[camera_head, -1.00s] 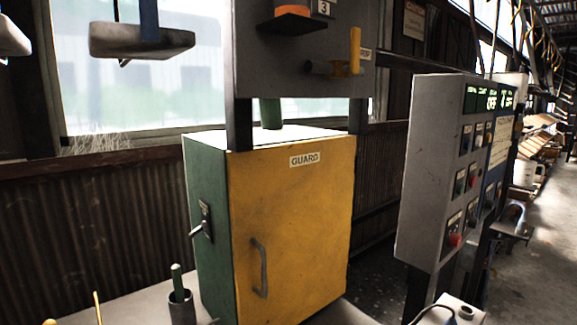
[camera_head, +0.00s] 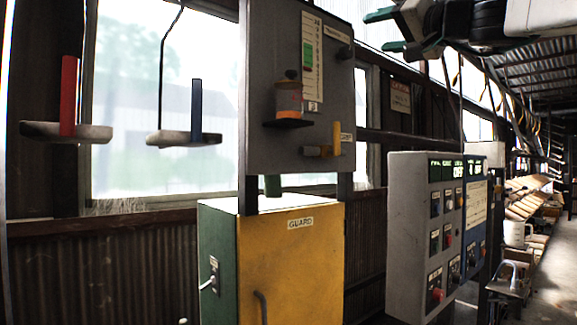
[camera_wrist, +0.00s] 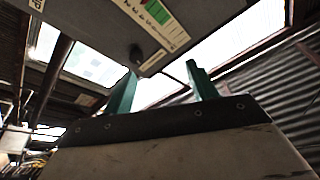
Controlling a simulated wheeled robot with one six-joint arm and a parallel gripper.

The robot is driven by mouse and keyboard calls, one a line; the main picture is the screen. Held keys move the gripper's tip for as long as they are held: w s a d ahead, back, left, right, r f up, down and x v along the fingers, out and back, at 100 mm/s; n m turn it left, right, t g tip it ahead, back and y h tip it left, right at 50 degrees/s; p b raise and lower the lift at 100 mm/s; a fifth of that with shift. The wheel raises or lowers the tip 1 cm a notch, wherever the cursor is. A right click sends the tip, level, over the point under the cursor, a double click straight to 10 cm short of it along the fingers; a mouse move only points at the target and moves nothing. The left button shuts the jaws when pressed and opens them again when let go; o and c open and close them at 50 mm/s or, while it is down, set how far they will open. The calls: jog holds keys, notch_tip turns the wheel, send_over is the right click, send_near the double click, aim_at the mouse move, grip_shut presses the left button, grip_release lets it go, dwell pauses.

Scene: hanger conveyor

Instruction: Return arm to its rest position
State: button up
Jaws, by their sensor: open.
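My gripper (camera_head: 384,30) shows at the top right of the head view, high above the grey control panel. Its green fingers point left and are spread apart. The wrist view shows the same two green fingers (camera_wrist: 160,88) wide apart with nothing held between them. Part of my dark and white arm is behind the gripper at the top edge of the head view. The rest of the arm is out of view.
A yellow and green guard cabinet (camera_head: 290,262) stands below a grey board (camera_head: 262,75). The control panel (camera_head: 408,215) is to its right. Two hanging trays (camera_head: 165,138) carry a red and a blue rod at left. An aisle (camera_head: 556,275) runs back at right.

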jog(key=s+a+f+g+h, duration=0.1)
jog(key=s+f+g, duration=0.15)
jog(key=f, duration=0.75)
jog(key=s+f+g+h, duration=0.1)
jog(key=f+g, duration=0.2)
jog(key=f, duration=0.6)
jog(key=s+a+f+g+h, duration=0.1)
jog(key=s+f+g, duration=0.15)
jog(key=f, duration=0.75)
jog(key=s+d+f+g+h, duration=0.2)
jog(key=s+d+f+g, duration=0.1)
jog(key=s+f, duration=0.4)
jog(key=s+d+f+g+h, duration=0.3)
jog(key=s+f, duration=0.5)
jog(key=f, duration=0.4)
jog(key=s+d+f+g+h, duration=0.3)
jog(key=s+f, duration=0.5)
jog(key=f, duration=0.2)
jog(key=shift+d, duration=0.3)
